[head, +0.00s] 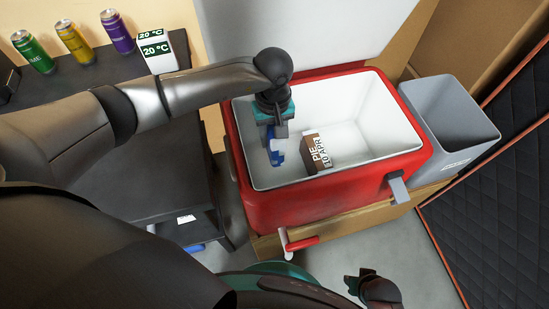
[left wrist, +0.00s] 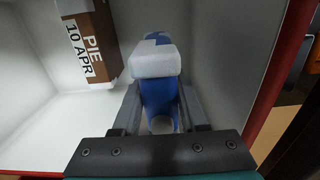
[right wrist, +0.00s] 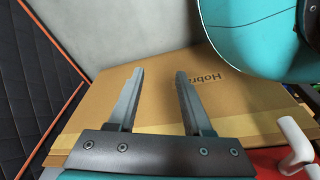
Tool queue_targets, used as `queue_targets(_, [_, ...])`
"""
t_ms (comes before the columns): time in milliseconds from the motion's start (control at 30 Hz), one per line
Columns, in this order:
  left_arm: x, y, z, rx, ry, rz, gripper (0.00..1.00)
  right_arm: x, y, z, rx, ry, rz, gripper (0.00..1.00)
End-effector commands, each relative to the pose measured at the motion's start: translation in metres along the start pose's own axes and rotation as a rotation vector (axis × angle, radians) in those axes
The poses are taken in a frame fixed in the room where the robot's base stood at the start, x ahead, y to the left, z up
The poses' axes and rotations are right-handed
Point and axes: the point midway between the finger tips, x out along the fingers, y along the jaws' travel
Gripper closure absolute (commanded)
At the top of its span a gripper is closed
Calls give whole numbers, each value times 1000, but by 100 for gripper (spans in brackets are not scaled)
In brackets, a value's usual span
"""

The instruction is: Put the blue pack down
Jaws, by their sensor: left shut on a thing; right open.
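The blue pack (head: 277,152) is blue with white parts. My left gripper (head: 274,132) is shut on it, inside the red cooler (head: 300,205) near its left inner wall. In the left wrist view the pack (left wrist: 158,92) sits between the two fingers of the left gripper (left wrist: 158,120). I cannot tell whether its lower end touches the cooler floor. A brown box marked PIE 10 APR (head: 317,153) stands in the cooler just right of the pack. My right gripper (right wrist: 158,95) is open and empty, low outside the cooler, facing a cardboard box.
The cooler's white floor (head: 365,145) is clear right of the pie box. A grey bin (head: 450,115) stands right of the cooler. Several cans, a purple one (head: 117,32) among them, and a 20 °C display (head: 157,50) stand on the dark surface at left. The cardboard box (right wrist: 230,95) is printed.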

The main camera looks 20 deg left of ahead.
Motion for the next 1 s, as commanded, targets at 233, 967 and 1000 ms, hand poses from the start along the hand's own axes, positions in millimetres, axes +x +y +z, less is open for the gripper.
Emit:
queue_targets(233, [40, 1, 0, -1, 0, 2, 100, -19, -9, -20, 6, 7, -12, 50])
queue_targets(967, [98, 1, 0, -2, 1, 2, 100, -58, -11, -53, 12, 55, -16, 50])
queue_targets(1000, [98, 1, 0, -1, 1, 2, 100, -59, -10, -54, 12, 55, -16, 50])
